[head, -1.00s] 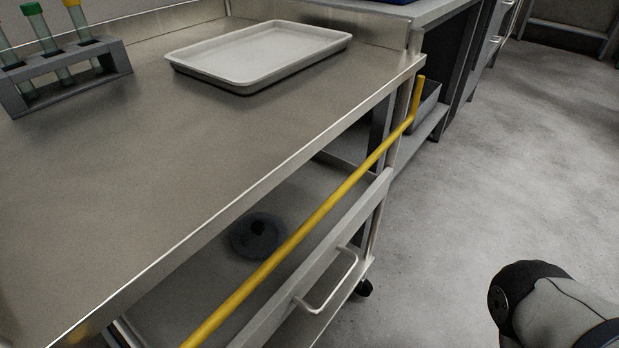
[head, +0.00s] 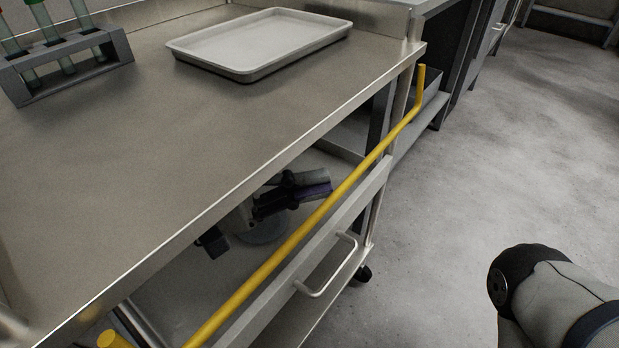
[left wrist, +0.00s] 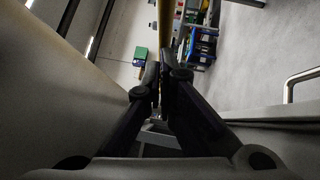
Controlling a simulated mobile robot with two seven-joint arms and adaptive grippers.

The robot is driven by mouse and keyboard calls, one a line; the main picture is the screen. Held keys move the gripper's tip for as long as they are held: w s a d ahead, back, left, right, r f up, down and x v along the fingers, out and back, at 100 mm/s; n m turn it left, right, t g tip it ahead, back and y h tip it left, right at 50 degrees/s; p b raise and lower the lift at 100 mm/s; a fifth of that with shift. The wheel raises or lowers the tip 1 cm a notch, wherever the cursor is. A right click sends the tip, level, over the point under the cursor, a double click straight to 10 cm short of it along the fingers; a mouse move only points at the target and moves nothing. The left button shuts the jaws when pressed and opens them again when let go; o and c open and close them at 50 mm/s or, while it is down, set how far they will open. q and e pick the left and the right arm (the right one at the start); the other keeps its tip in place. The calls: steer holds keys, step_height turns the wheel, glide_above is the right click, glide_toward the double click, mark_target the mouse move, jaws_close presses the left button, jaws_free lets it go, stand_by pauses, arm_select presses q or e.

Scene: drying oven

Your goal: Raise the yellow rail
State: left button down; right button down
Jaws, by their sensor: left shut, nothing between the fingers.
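The yellow rail (head: 300,234) runs slantwise along the open side of the metal cart, below the edge of its top, with an upturned far end. It also shows in the left wrist view (left wrist: 167,20), beyond the fingertips. In the head view my left gripper (head: 312,186) is below the level of the cart top, on the cart side of the rail and partly covered by the rail and top. In the left wrist view its fingers (left wrist: 165,75) are shut and empty. I cannot tell whether they touch the rail. My right gripper is out of view.
A white tray (head: 258,68) and a grey tube rack (head: 70,58) stand on the cart top (head: 150,130). Below the rail are a pale panel with a handle (head: 328,278) and a lower shelf (head: 180,300). The floor to the right is clear.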

arm_select(q)
steer(key=shift+s+d+f, duration=0.15)
steer(key=shift+s+d, duration=0.05)
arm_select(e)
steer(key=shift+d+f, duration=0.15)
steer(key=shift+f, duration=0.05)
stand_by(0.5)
